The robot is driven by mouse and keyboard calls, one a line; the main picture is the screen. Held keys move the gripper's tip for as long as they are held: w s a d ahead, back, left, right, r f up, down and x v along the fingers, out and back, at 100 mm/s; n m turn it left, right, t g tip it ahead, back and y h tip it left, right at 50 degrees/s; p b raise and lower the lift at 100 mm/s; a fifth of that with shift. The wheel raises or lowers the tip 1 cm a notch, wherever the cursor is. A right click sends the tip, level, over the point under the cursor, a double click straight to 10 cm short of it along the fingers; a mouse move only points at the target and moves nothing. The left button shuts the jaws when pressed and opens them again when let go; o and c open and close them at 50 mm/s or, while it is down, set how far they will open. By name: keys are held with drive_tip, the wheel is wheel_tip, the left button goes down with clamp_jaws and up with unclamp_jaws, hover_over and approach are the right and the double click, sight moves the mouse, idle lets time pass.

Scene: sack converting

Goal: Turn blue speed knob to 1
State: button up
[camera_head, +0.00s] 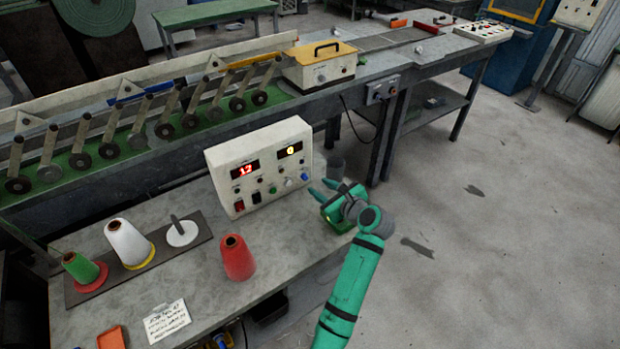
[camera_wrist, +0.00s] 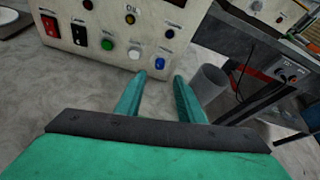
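The blue knob (camera_head: 305,177) sits at the lower right of the front panel of a cream control box (camera_head: 226,182). In the wrist view the blue knob (camera_wrist: 160,63) shows just beyond and between my fingertips. My gripper (camera_head: 320,187) is in front of the box's right end, fingers pointing at the panel. In the wrist view my gripper (camera_wrist: 160,78) has its two fingers apart with nothing between them; they look short of the knob. The box shows a red display that seems to read 17 and a yellow one reading 0. The knob's pointer and scale are too small to read.
White (camera_wrist: 134,53) and green (camera_wrist: 106,44) controls and rocker switches (camera_wrist: 78,34) lie left of the knob. A grey cylinder (camera_wrist: 208,80) stands to the right. A red cone (camera_head: 237,258) and a white cone (camera_head: 128,243) stand on the bench.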

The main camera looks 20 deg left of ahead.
sight(306, 178)
drive_tip(key=x, duration=0.6)
drive_tip(key=shift+w+f, duration=0.2)
drive_tip(key=shift+w, duration=0.15)
drive_tip(key=shift+w+a+f, duration=0.1)
drive_tip(key=shift+w+a, duration=0.05)
drive_tip(key=shift+a, duration=0.2)
drive_tip(key=shift+a+f, duration=0.15)
drive_tip(key=shift+a, duration=0.35)
drive_tip(key=shift+d, duration=0.15)
clamp_jaws()
